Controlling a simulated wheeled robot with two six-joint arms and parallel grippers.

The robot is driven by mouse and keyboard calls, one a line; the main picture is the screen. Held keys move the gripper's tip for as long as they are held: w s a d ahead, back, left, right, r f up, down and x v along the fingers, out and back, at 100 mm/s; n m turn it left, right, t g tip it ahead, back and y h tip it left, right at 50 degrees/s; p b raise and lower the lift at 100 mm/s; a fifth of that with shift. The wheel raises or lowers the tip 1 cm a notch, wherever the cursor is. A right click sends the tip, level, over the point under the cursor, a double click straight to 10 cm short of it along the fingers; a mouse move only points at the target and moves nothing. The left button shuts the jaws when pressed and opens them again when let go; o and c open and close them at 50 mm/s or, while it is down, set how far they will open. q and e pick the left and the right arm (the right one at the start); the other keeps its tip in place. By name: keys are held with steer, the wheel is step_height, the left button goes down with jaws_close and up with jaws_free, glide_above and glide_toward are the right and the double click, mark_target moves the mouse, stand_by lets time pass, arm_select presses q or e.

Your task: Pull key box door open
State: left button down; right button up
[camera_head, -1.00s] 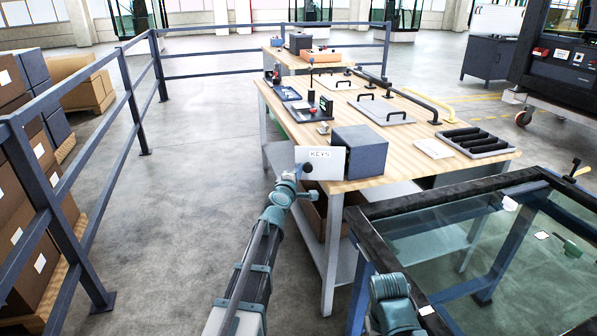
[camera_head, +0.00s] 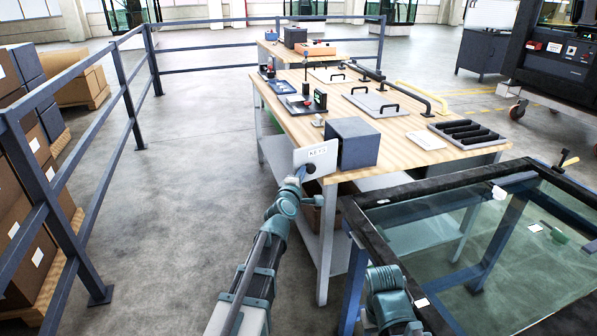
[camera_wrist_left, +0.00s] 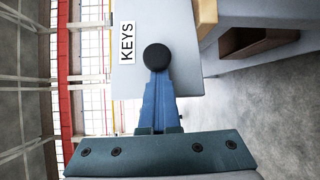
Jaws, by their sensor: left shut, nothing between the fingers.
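The key box (camera_head: 358,143) is a dark blue-grey box at the near left corner of the wooden workbench. Its pale door (camera_head: 314,152), labelled KEYS, juts out past the left side of the box, so it stands at an angle to it. In the left wrist view the door (camera_wrist_left: 185,35) fills the upper middle, with a round black knob (camera_wrist_left: 157,57) on it. My left gripper (camera_head: 302,173) is at the door's lower edge. Its blue fingers (camera_wrist_left: 160,100) are shut with nothing between them, tips right behind or against the knob. My right gripper is not in view.
The wooden workbench (camera_head: 405,158) holds trays, handled plates and a black-ribbed rack (camera_head: 465,134). A glass-topped dark frame (camera_head: 385,232) stands at the near right. A railing (camera_head: 130,100) and stacked cartons line the left. The floor between railing and bench is clear.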

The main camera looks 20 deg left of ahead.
arm_select(q)
steer(key=shift+w+d, duration=0.1)
steer(key=shift+d, duration=0.4)
